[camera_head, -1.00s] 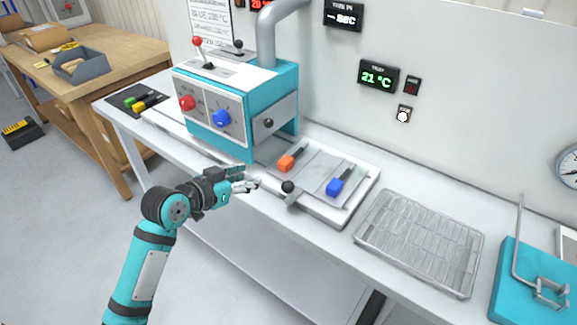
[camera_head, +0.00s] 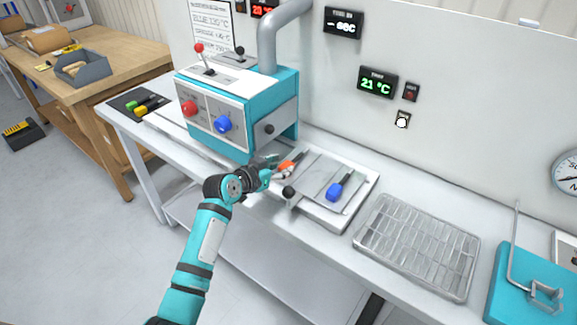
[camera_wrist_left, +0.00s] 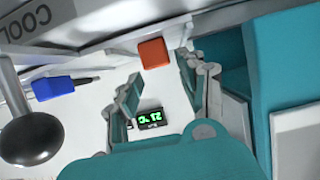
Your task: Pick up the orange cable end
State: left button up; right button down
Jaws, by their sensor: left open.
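The orange cable end (camera_head: 287,168) lies on the metal tray plate (camera_head: 313,182) beside the teal machine. In the left wrist view its orange block (camera_wrist_left: 154,53) shows just beyond the fingers, near the gap between them. My left gripper (camera_head: 274,166) is open, right next to the orange end in the head view. Its two fingers (camera_wrist_left: 160,92) stand apart with nothing between them in the left wrist view. Whether a finger touches the orange end I cannot tell. My right gripper is not in view.
A blue cable end (camera_head: 334,191) lies on the same plate, right of the orange one. A dark ball knob (camera_head: 288,192) stands at the plate's front edge. The teal machine (camera_head: 245,110) rises close behind the gripper. A wire rack (camera_head: 415,245) lies to the right.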

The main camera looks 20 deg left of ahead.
aim_at(288, 163)
pick_arm(q)
jog(key=shift+x, duration=1.85)
jog(key=shift+c, duration=0.2)
grip_shut()
